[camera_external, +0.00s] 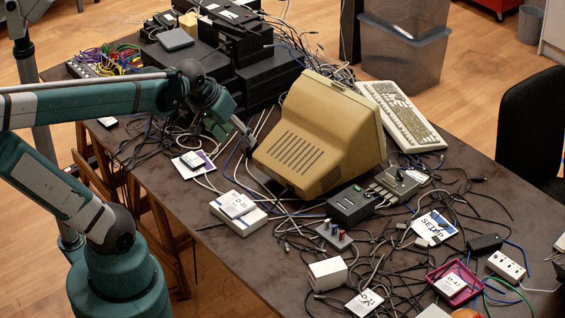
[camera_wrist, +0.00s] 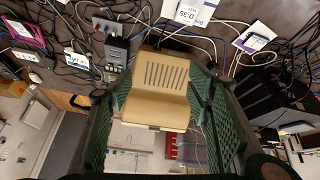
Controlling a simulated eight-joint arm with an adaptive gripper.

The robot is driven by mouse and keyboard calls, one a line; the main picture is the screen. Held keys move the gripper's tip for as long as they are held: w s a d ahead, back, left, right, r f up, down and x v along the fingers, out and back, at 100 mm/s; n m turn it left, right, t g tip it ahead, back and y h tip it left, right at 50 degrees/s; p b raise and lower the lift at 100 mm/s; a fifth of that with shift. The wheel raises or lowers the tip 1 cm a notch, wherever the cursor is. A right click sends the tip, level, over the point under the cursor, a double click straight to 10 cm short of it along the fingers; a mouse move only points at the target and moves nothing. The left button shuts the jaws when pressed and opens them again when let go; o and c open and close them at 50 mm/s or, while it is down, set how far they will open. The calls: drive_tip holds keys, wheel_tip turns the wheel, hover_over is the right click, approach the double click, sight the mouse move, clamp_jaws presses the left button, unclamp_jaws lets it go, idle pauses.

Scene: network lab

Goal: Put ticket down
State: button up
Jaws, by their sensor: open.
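My gripper (camera_external: 246,137) is open at the left side of the beige monitor (camera_external: 315,140), above the table. In the wrist view, its two green fingers (camera_wrist: 158,88) are wide apart with the monitor (camera_wrist: 158,95) seen between them, and no ticket is between them. A white ticket marked D-35 (camera_external: 239,205) lies on a white box; it also shows in the wrist view (camera_wrist: 193,11). Other tickets are a SETUP sheet (camera_external: 433,227), one in a pink tray (camera_external: 470,291) and one at the front edge (camera_external: 365,302). Which ticket the task means is unclear.
A white card with a small item (camera_external: 193,162) lies left of the monitor. Loose cables cover much of the table (camera_external: 222,250). Black equipment (camera_external: 235,45) is stacked behind, and a keyboard (camera_external: 403,114) lies right of the monitor. Bare table shows along the front left edge.

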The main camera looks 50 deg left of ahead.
drive_tip(key=s+d+m+t, duration=0.1)
drive_tip(key=s+d+m, duration=0.1)
drive_tip(key=s+d, duration=0.2)
drive_tip(key=shift+s+d+m+h, duration=0.2)
drive_tip(key=shift+d+m+h, duration=0.15)
drive_tip(key=shift+d, duration=0.2)
